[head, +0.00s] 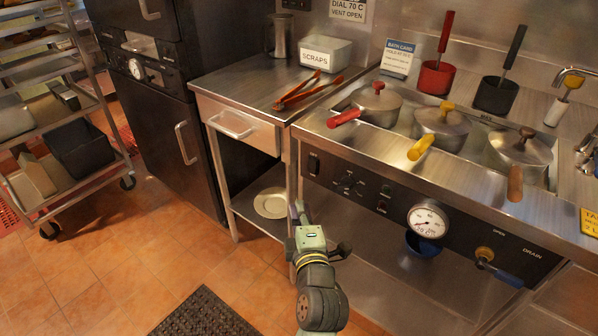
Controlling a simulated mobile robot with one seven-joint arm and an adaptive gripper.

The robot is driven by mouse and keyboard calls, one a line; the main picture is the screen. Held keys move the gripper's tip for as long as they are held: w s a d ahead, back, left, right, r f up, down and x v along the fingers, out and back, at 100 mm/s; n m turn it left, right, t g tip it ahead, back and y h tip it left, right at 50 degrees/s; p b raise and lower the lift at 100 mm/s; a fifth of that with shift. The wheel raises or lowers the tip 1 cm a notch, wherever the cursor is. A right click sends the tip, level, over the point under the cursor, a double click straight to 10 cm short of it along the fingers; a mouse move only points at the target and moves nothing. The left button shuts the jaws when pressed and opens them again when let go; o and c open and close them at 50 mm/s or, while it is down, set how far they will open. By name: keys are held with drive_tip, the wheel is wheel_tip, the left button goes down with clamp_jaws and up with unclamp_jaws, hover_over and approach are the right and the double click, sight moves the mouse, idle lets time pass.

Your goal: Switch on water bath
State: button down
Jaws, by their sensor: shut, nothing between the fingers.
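The water bath (465,197) is the steel counter at right with three lidded pots set into its top. Its black front panel carries a dark rocker switch (313,163) at the left end, a dial (350,183) with marks around it, small indicators, a round white gauge (428,221) and a drain valve (485,255). The switch's position is too small to tell. My gripper (298,208) is shut and empty, in front of and below the panel's left end. It appears apart from the panel, though the depth is hard to judge.
Handles of the red-handled pot (375,104), yellow-handled pot (442,127) and brown-handled pot (519,150) overhang the bath's front edge. A steel table (240,80) with tongs (311,91) adjoins at left. A rack (60,180) stands far left.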

drive_tip(key=shift+d+f, duration=0.1)
drive_tip(key=shift+f, duration=0.05)
drive_tip(key=b, duration=0.3)
approach(312, 166)
drive_tip(key=shift+w+a+f, duration=0.95)
drive_tip(key=shift+w+a, duration=0.7)
drive_tip(key=shift+w, duration=1.45)
